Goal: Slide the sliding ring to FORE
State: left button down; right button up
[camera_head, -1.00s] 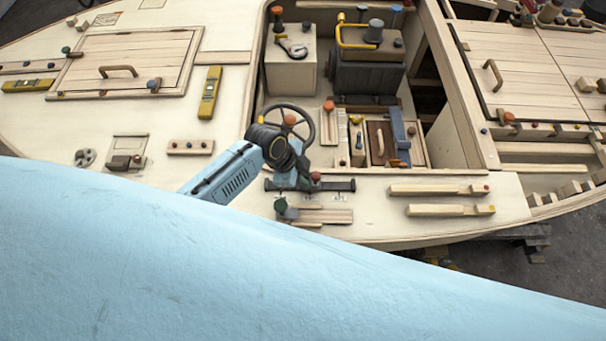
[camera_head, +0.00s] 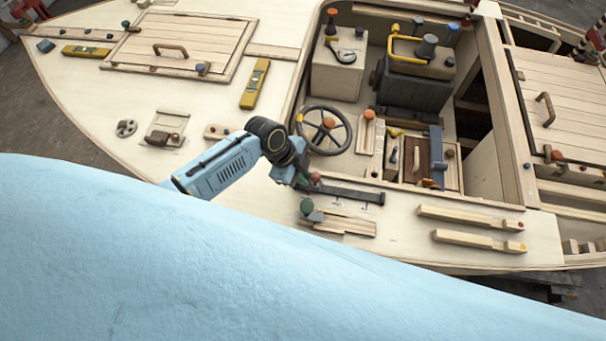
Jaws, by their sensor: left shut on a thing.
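A dark rail (camera_head: 352,193) runs along the near deck edge, below the steering wheel. My left gripper (camera_head: 304,181) is at the rail's left end and is shut. A small red knob (camera_head: 315,177) shows right beside its fingertips. The sliding ring itself is mostly hidden by the gripper, so its shape cannot be made out. The rail to the right of the gripper is bare up to its end stop. Markings near the rail are too small to read. My right gripper is not in view.
A green-topped knob (camera_head: 307,206) and wooden slats (camera_head: 345,225) lie just in front of the rail. The steering wheel (camera_head: 324,130) stands close behind the gripper. Two wooden bars (camera_head: 470,219) lie to the right. The deck to the left holds a yellow level (camera_head: 255,84).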

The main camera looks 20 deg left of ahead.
pick_arm(q)
jog(key=c, duration=1.5)
grip_release()
jog(key=shift+a, duration=0.3)
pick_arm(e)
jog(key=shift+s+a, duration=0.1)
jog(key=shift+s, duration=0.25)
pick_arm(q)
jog(key=shift+d, duration=0.1)
jog(key=v, duration=1.3)
jog(key=shift+r+p, duration=0.15)
jog(key=shift+p, duration=0.2)
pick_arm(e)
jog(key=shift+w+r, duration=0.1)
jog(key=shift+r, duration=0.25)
pick_arm(q)
jog(key=shift+s, duration=0.1)
